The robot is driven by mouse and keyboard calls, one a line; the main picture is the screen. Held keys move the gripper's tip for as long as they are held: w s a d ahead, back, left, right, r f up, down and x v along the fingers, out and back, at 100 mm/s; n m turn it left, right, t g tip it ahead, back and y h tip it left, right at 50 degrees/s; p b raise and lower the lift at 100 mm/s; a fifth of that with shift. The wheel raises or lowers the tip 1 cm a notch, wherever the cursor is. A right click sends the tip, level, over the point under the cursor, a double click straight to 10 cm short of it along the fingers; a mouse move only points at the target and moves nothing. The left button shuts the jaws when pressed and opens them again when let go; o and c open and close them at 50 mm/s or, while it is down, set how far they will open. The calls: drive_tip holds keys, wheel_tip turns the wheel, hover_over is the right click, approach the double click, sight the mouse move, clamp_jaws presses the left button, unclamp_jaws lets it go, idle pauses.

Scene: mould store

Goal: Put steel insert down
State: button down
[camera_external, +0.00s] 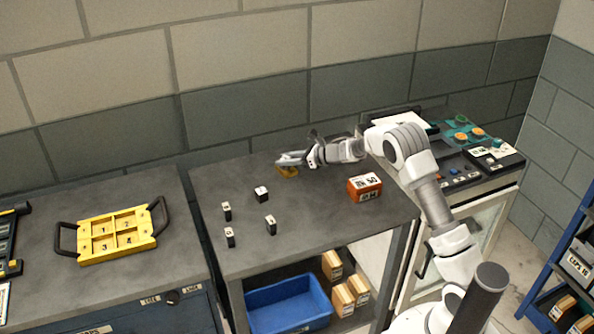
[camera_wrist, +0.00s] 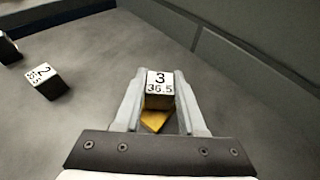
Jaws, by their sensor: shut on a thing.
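My gripper (camera_external: 291,158) is over the back of the grey middle bench (camera_external: 318,222). In the wrist view my gripper (camera_wrist: 159,78) is shut on a steel insert (camera_wrist: 159,87), whose white top reads "3" and "36.5". A yellow piece (camera_wrist: 155,119) shows just below this insert between the fingers, and the yellow piece (camera_external: 287,171) also shows under the gripper in the external view. I cannot tell whether the insert touches it. The external view does not show the held insert clearly.
Several dark blocks with white tops, one of them (camera_external: 261,194), stand on the bench left of my gripper. One in the wrist view (camera_wrist: 45,81) reads "2". An orange box (camera_external: 365,188) stands right. A yellow numbered tray (camera_external: 117,235) lies on the left bench.

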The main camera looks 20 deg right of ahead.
drive_tip(key=shift+f, duration=0.1)
drive_tip(key=shift+c, duration=2.4)
unclamp_jaws()
